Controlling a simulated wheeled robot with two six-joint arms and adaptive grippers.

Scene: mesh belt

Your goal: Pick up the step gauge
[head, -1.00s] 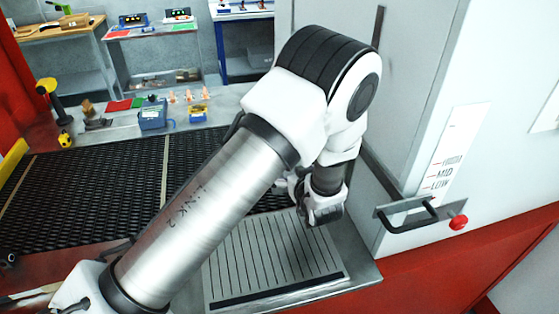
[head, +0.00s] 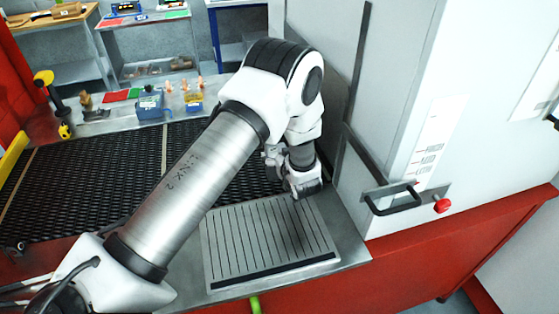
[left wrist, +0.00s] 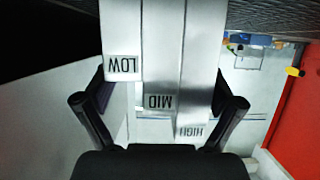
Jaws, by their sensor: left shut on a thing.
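The step gauge (left wrist: 160,70) is a pale stepped block with three faces labelled LOW, MID and HIGH, upside down in the left wrist view. It sits between the two dark fingers of my left gripper (left wrist: 158,100), which is shut on it. In the head view my left gripper (head: 302,187) hangs at the far right part of the grooved plate, beside the cabinet. The gauge cannot be made out there, hidden by the gripper and arm. My right gripper is not in view.
The grooved plate (head: 265,245) lies on a metal ledge before the black mesh belt (head: 90,175). A white cabinet (head: 395,100) with a height scale (head: 425,155), black handle (head: 392,199) and red knob (head: 441,205) stands close right. A blue box (head: 150,104) is behind the belt.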

